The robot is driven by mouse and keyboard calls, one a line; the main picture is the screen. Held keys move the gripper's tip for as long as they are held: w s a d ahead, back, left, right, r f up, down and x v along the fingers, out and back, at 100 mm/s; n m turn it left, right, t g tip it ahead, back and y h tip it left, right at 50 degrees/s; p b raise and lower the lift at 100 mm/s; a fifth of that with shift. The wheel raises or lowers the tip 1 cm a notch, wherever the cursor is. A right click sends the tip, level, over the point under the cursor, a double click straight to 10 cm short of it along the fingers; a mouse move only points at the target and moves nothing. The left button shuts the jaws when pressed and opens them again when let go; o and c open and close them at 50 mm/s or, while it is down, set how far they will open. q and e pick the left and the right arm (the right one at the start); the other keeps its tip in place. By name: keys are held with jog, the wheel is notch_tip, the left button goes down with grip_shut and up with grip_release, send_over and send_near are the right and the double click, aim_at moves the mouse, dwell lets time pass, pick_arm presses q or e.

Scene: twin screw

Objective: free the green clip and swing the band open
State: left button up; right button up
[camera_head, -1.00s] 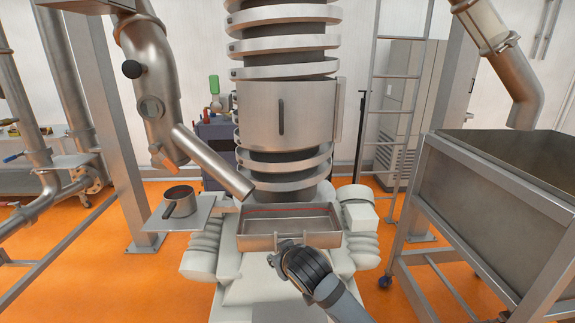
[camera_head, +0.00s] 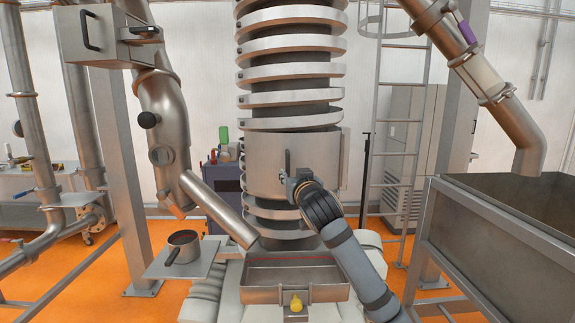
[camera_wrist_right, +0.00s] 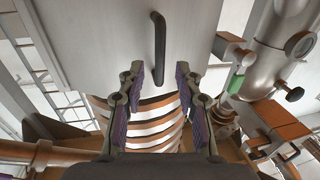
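The metal band (camera_head: 265,155) wraps closed around the spiral column, with a dark upright handle (camera_head: 287,161) on its front. My right gripper (camera_head: 292,184) is raised to the band front, at the handle's lower end. In the wrist view, which looks upside down, its fingers (camera_wrist_right: 160,72) are open and empty, with the handle (camera_wrist_right: 158,50) just beyond and between them. A green piece (camera_head: 223,135) shows left of the band; it also shows in the wrist view (camera_wrist_right: 236,84). I cannot tell whether it is fixed to the band. My left gripper is out of view.
A slanted pipe (camera_head: 215,208) ends left of the column, above a metal tray (camera_head: 320,293) with a yellow knob (camera_head: 296,303). A small pot (camera_head: 183,246) stands on a side shelf. A large hopper (camera_head: 480,225) and a ladder (camera_head: 398,150) are at right.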

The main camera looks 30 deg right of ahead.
aim_at(289, 170)
jog(key=p+x, duration=0.1)
jog(key=x, duration=0.3)
jog(key=shift+w+d+r+p, duration=0.1)
jog(key=shift+w+d+p, duration=0.05)
jog(key=shift+w+p, duration=0.2)
jog(key=shift+w+d, duration=0.15)
jog(key=shift+w, duration=0.3)
jog(key=shift+c, duration=0.2)
grip_shut()
